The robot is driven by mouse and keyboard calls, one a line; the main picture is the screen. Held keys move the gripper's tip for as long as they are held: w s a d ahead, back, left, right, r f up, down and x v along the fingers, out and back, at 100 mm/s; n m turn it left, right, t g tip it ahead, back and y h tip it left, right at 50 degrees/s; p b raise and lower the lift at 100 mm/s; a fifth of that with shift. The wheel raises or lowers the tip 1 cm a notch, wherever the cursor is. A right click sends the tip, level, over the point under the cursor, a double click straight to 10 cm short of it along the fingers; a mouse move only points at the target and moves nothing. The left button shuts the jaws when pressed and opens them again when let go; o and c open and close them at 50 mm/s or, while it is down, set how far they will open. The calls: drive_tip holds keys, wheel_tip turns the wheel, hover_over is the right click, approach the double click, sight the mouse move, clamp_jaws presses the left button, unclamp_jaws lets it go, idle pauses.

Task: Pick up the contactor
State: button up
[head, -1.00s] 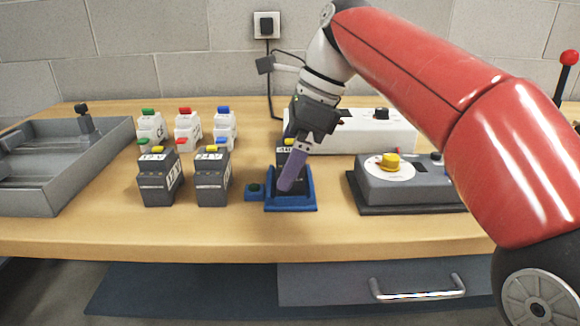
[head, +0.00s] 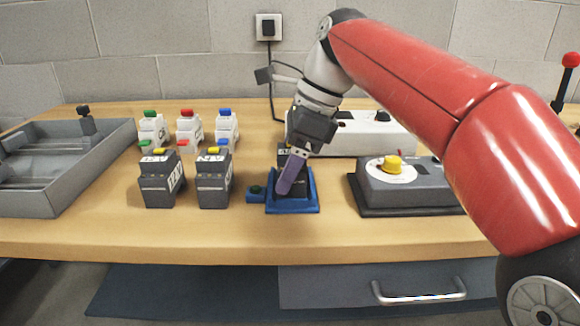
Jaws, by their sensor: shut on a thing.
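Dark grey contactors with yellow tops stand on the bench, one on the left (head: 160,185) and one beside it (head: 214,185). A third dark contactor (head: 284,152) is in the blue holder (head: 292,208), mostly hidden behind my gripper. My gripper (head: 287,186) reaches down into the blue holder with a purple finger in front, shut on this contactor. The far finger is hidden. I cannot tell whether the contactor touches the holder's floor.
White blocks with green, red and blue tops (head: 187,130) stand behind the left contactors. A grey tray (head: 40,200) lies at far left. A grey box with a yellow knob (head: 410,185) sits to the right, and a white unit (head: 375,138) behind. Bare bench lies in front.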

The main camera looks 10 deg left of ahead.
sight(287, 148)
drive_tip(key=shift+r, duration=0.1)
drive_tip(key=shift+r, duration=4.9)
